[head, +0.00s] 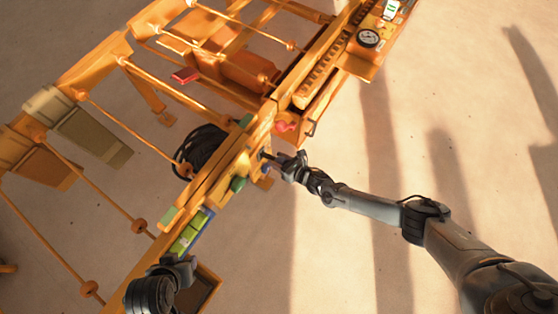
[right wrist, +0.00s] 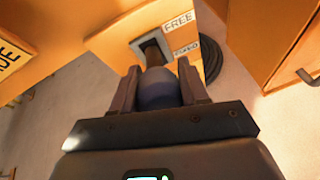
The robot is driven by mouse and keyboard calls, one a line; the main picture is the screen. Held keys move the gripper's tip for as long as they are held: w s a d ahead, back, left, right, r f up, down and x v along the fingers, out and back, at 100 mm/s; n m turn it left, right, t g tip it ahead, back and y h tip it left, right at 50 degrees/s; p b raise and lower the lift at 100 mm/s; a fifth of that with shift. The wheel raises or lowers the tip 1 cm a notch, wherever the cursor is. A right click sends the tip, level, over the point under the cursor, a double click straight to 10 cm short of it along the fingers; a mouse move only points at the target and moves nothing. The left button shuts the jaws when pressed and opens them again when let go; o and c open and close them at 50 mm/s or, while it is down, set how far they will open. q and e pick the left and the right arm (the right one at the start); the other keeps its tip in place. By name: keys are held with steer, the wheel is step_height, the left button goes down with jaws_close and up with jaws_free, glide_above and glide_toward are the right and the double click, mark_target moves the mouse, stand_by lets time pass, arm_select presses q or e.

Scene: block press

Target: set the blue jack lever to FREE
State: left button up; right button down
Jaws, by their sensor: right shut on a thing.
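The blue jack lever has a rounded blue-grey knob (right wrist: 158,88) on a dark shaft (right wrist: 152,52) that comes out of a slot plate on an orange box. In the right wrist view my right gripper (right wrist: 158,92) is shut around the knob, one finger on each side. A FREE label (right wrist: 179,22) is above and right of the slot; a second label (right wrist: 186,49), partly unreadable, is below it. In the head view my right gripper (head: 277,160) is at the right side of the orange frame and hides most of the lever. My left gripper (head: 178,266) is at the lower left, its jaws unclear.
The orange frame (head: 215,178) runs diagonally, with rods and beads on its left. A black coiled hose (head: 204,148), a red knob (head: 284,127) and a round gauge (head: 368,38) are on or beside it. Green blocks (head: 184,240) lie near my left gripper. The floor at right is clear.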

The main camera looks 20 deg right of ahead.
steer(key=shift+w+a+r, duration=0.1)
steer(key=shift+w+r, duration=0.05)
steer(key=shift+r, duration=0.1)
steer(key=c, duration=1)
jaws_free()
steer(key=o, duration=0.4)
steer(key=shift+w, duration=0.1)
steer(key=shift+f, duration=0.1)
